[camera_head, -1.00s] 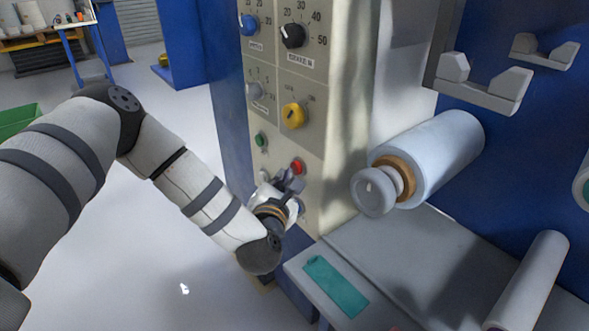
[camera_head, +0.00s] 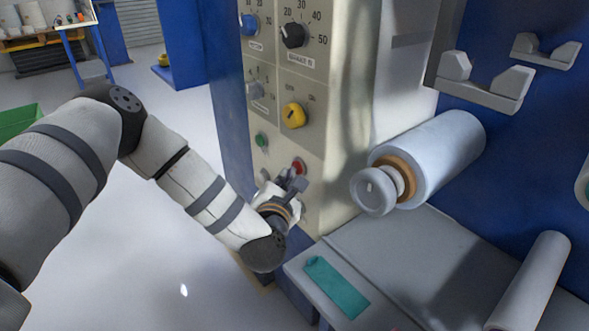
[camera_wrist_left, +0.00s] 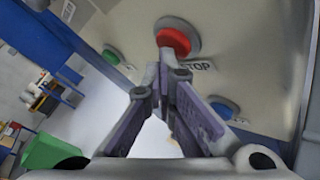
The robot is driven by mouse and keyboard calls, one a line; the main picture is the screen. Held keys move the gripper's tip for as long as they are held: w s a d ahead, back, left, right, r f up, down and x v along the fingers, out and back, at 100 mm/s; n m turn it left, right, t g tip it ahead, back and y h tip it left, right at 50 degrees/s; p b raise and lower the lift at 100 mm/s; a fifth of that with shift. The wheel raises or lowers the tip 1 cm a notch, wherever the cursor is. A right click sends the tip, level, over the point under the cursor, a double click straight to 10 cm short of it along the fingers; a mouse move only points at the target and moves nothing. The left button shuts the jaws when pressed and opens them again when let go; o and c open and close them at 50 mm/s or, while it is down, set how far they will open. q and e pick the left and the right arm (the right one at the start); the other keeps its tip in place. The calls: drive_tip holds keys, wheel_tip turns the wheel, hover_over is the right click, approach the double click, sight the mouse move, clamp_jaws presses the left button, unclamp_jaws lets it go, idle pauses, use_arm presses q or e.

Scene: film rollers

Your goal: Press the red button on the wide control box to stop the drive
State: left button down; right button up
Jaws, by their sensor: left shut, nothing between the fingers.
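The beige control box (camera_head: 322,130) stands upright in the middle of the head view. Its red button (camera_head: 299,166) sits low on the front face, right of a green button (camera_head: 261,140). My left gripper (camera_head: 297,180) is shut and empty, its tips just below and in front of the red button. In the left wrist view the red button (camera_wrist_left: 174,41) sits in a grey ring above a STOP label, and the shut fingertips (camera_wrist_left: 165,62) overlap its lower edge. I cannot tell whether they touch it. My right gripper is not in view.
A yellow knob (camera_head: 293,115), black dial (camera_head: 292,36) and blue dial (camera_head: 248,24) are higher on the box. A film roll (camera_head: 435,150) juts out at the right above a grey table (camera_head: 400,255) with a teal piece (camera_head: 336,287). Open floor lies at left.

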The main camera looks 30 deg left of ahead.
use_arm(q)
drive_tip(key=shift+r, duration=0.1)
idle(0.4)
drive_tip(key=shift+s+a+p, duration=0.3)
drive_tip(key=shift+s, duration=0.45)
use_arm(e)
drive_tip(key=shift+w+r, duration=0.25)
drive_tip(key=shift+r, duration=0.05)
use_arm(q)
drive_tip(key=s, duration=0.1)
drive_tip(key=s+a+p, duration=0.1)
drive_tip(key=s, duration=0.1)
drive_tip(key=s+a, duration=0.1)
drive_tip(key=shift+s+p, duration=0.3)
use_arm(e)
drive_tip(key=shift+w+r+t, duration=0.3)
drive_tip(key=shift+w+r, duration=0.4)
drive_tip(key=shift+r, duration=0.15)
